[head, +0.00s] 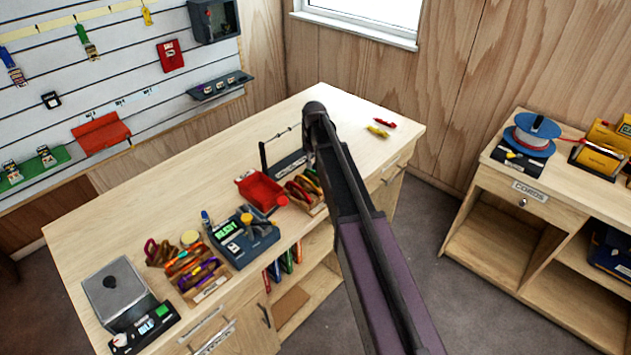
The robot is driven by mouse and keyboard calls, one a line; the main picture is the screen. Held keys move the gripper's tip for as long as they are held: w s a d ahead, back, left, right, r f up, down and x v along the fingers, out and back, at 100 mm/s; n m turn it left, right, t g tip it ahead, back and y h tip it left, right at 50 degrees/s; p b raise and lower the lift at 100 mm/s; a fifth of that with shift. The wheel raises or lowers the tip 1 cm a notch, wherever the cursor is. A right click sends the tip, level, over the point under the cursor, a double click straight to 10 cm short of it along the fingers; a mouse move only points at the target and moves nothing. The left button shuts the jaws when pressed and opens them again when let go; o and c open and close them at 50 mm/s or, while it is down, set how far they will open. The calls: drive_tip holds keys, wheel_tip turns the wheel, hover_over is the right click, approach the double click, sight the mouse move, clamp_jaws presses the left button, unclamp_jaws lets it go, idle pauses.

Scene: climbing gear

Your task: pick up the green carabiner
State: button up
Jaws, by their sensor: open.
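I cannot single out the green carabiner for certain. A wooden bin (318,209) on the workbench, just left of my arm, holds several coloured pieces that look like carabiners. A small green patch (312,176) shows at its far right end, partly beside my arm and too small to tell. More purple, orange and brown pieces lie in wooden bins (211,289) nearer the front left. My dark arm crosses the middle of the view from the bottom edge up to a joint over the bench. My gripper does not show.
The workbench (170,205) also bears a red tray (261,191), a dark blue device (249,241), a grey box scale (118,291) and a thin black stand (263,157). Small yellow (378,131) and red (385,123) pieces lie at its far right. The back strip is mostly clear.

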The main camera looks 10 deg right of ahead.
sight(315, 172)
drive_tip(key=shift+f, duration=0.1)
idle(0.3)
drive_tip(key=shift+s+d+f+b, duration=0.15)
drive_tip(key=shift+f+b, duration=2.4)
drive_tip(key=shift+b, duration=0.05)
clamp_jaws()
